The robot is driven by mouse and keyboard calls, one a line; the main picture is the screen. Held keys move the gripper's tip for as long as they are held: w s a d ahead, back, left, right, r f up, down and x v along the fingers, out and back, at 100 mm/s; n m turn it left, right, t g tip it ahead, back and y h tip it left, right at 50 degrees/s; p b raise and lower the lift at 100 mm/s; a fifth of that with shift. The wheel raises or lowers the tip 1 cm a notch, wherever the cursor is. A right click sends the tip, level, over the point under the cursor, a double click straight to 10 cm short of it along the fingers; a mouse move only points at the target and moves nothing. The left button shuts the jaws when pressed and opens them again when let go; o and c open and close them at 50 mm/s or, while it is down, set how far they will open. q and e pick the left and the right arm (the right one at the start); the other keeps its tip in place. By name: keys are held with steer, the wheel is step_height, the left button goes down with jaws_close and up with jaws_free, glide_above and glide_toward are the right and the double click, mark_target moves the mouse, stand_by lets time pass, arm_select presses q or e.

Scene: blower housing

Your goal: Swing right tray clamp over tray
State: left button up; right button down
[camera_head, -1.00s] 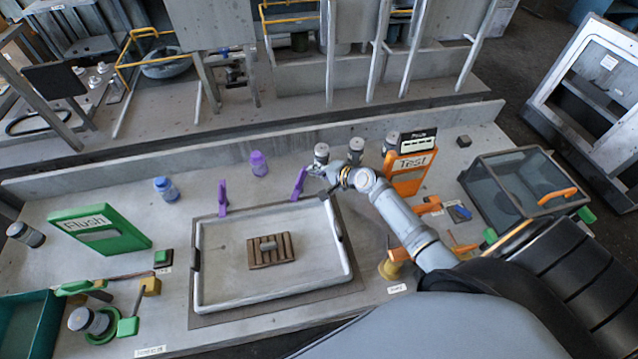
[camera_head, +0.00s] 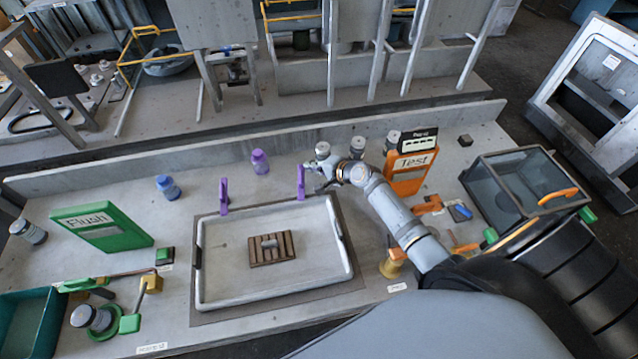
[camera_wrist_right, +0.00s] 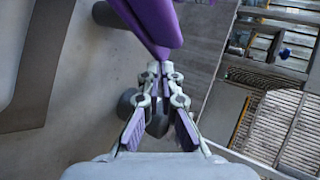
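The right tray clamp (camera_head: 301,182) is a slim purple lever standing nearly upright at the back right edge of the pale tray (camera_head: 198,262). It also fills the top of the right wrist view (camera_wrist_right: 150,25). My right gripper (camera_head: 309,168) is just right of the clamp's upper part. In the right wrist view its fingertips (camera_wrist_right: 161,70) are close together at the clamp's tapered end; they look shut against it, and a grip between them is not clear. The left tray clamp (camera_head: 223,197) stands upright at the tray's back left. My left gripper is out of view.
A brown slatted block (camera_head: 285,246) lies in the tray. A purple-capped bottle (camera_head: 260,163) and a blue one (camera_head: 168,188) stand behind it. The orange Test holder (camera_head: 408,174) is at right, near my right arm. The green Flush holder (camera_head: 103,230) is at left.

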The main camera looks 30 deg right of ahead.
stand_by(0.4)
steer(key=v, duration=1.2)
